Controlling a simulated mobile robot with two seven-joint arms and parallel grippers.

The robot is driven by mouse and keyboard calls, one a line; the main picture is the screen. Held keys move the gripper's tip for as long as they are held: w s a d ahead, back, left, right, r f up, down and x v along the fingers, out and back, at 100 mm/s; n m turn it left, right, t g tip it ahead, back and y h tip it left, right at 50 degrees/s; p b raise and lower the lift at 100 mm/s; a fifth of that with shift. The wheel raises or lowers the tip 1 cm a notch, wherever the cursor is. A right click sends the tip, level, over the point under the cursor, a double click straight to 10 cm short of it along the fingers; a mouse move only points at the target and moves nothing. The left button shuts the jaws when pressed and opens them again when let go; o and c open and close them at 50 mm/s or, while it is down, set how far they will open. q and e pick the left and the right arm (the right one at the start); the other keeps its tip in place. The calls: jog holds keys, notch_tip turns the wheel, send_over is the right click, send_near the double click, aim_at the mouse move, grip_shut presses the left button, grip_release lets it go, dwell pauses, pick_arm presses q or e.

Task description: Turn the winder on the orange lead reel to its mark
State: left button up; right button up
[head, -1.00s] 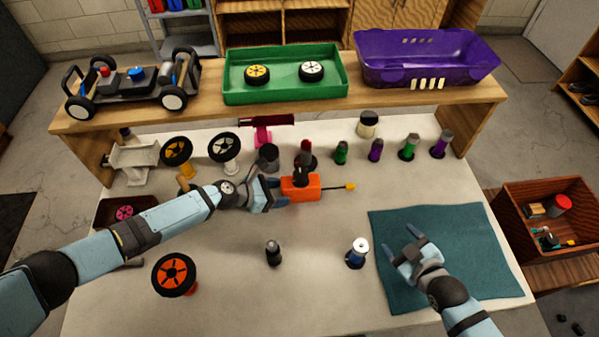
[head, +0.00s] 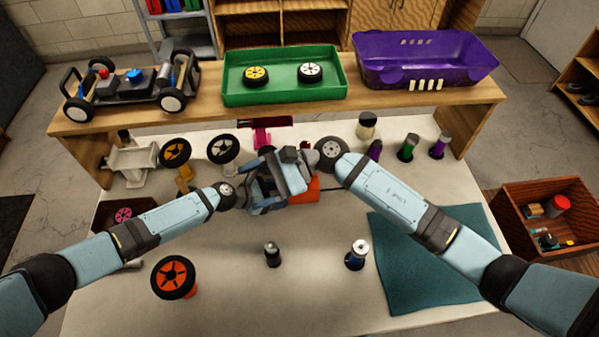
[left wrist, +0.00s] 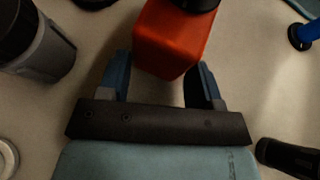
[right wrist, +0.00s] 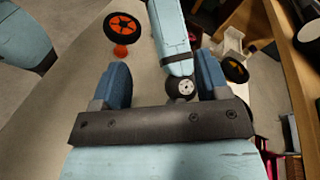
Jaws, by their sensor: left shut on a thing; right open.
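The orange lead reel (head: 312,190) lies on the white tabletop near the middle, mostly hidden behind my grippers in the head view. In the left wrist view the orange block of the reel (left wrist: 172,42) sits between the fingertips, with a dark part at its top edge. My left gripper (left wrist: 158,75) is shut on the reel from its left side. My right gripper (head: 280,175) is open and empty, over the reel beside the left gripper. The right wrist view looks past its open fingers (right wrist: 160,78) at my left arm. The winder and its mark are hidden in the head view.
A teal mat (head: 425,260) lies at the right. Wheels on stands (head: 223,149) and several coloured bottles (head: 408,147) line the back, below the shelf (head: 210,115).

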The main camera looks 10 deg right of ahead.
jog(key=w+d+f+n+t+h, duration=0.35)
jog(key=w+d+n+h, duration=0.65)
jog(key=w+n+h, duration=0.4)
jog(key=shift+m+h, duration=0.6)
jog(key=shift+m, duration=0.1)
jog(key=f, duration=0.3)
jog(key=s+f, duration=0.1)
jog(key=f, duration=0.6)
jog(key=shift+s+f, duration=0.4)
jog(key=c, duration=0.9)
